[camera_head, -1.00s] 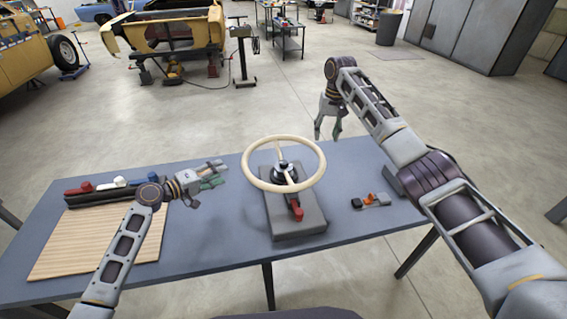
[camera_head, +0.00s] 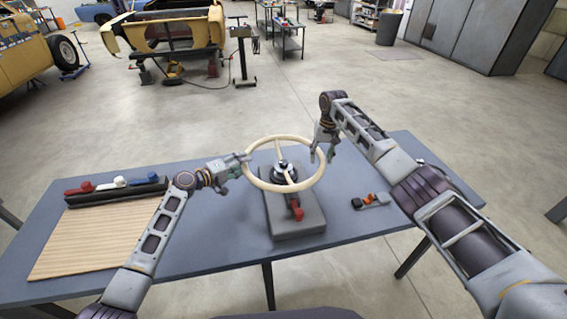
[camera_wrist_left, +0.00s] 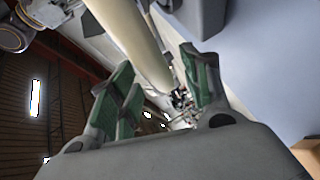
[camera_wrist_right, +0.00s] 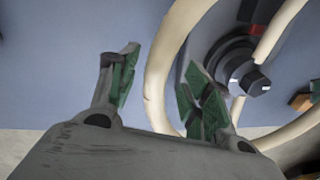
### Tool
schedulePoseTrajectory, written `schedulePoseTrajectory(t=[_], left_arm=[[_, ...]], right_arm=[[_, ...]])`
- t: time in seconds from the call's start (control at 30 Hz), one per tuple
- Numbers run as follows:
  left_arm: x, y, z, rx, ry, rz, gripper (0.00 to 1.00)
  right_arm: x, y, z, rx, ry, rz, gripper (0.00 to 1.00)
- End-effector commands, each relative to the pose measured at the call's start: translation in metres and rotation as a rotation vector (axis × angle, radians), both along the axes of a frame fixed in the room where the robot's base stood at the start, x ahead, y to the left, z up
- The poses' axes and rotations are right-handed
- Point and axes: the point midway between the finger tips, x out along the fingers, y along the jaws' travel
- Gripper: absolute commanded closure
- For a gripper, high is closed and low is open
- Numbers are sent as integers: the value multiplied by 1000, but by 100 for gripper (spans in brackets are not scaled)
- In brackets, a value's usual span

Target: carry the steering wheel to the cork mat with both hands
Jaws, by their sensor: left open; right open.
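The cream steering wheel (camera_head: 284,188) sits raised on a grey block stand (camera_head: 294,218) with a red handle, at the middle of the table. My left gripper (camera_head: 246,164) is open at the wheel's left rim; in the left wrist view the rim (camera_wrist_left: 140,45) passes between its green-padded fingers. My right gripper (camera_head: 322,153) is open at the wheel's right rim. In the right wrist view the rim (camera_wrist_right: 157,80) curves between the green-padded fingers (camera_wrist_right: 155,85), nearer one of them. The cork mat (camera_head: 90,240) lies flat on the table's left part and is bare.
A dark rack (camera_head: 117,192) with red, white and blue-handled items stands along the mat's far edge. A small orange and grey item (camera_head: 371,200) lies right of the stand. The blue-grey table (camera_head: 225,250) is clear between mat and stand.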

Motion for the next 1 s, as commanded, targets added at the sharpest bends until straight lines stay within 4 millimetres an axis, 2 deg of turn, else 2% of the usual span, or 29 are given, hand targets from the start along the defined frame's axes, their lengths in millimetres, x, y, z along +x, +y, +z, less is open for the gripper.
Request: schedulePoseTrajectory(t=[0.3,0.67,0.77,1.0], left_arm=[[12,-14,-4,0,0,-1,52],[13,-16,-5,1,-1,0,52],[13,-16,-5,1,-1,0,62],[13,-15,-5,1,0,0,93]], right_arm=[[0,1,-19,-1,1,0,52],[0,1,-21,-1,0,-1,52],[0,1,-21,-1,0,-1,62],[0,1,-21,-1,0,-1,93]])
